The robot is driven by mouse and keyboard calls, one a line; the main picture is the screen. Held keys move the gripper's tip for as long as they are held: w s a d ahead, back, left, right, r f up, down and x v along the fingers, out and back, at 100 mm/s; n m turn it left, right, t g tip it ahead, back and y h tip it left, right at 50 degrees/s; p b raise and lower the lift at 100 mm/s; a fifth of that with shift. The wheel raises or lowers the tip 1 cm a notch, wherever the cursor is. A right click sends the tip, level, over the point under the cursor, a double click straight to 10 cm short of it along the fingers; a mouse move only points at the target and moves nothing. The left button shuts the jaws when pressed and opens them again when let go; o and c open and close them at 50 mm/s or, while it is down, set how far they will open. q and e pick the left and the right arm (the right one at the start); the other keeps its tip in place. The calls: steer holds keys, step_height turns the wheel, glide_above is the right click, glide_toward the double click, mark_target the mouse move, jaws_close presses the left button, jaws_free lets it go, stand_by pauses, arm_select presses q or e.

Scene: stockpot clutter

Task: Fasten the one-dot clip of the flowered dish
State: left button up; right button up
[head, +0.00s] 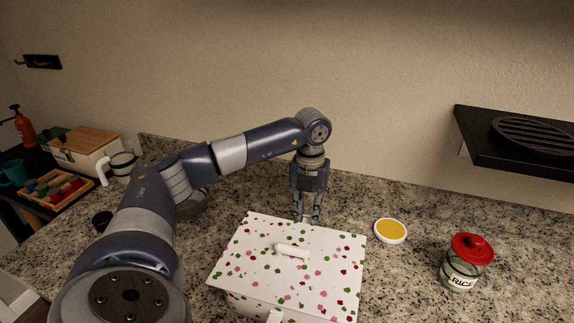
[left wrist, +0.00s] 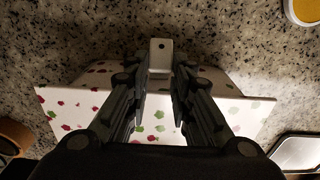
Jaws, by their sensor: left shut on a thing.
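The flowered dish (head: 330,275) is a white box with red, pink and green blotches, and a white handle (head: 292,250) on its lid. It stands on the counter; its blotched surface also shows in the left wrist view (left wrist: 75,118). My left gripper (head: 307,219) points down at the dish's far edge. It is shut on a white clip (left wrist: 161,56) with one dark dot, which sits between the fingertips in the left wrist view. Whether this clip is latched I cannot tell. Another white clip (head: 274,316) shows at the dish's near side. My right gripper is not in view.
A round yellow-topped dish (head: 390,231) and a red-lidded rice jar (head: 467,262) stand to the right.

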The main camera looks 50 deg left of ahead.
arm_select(q)
steer(key=o, duration=0.7)
steer(key=shift+w+a+r+p, duration=0.35)
steer(key=shift+w+r+p, duration=0.1)
steer(key=shift+w, duration=0.15)
steer(key=w+a, duration=0.1)
steer(key=w+a+r+p, duration=0.1)
steer(key=w, duration=0.1)
steer(key=shift+w+a+r, duration=0.1)
steer(key=shift+w, duration=0.2)
jaws_close()
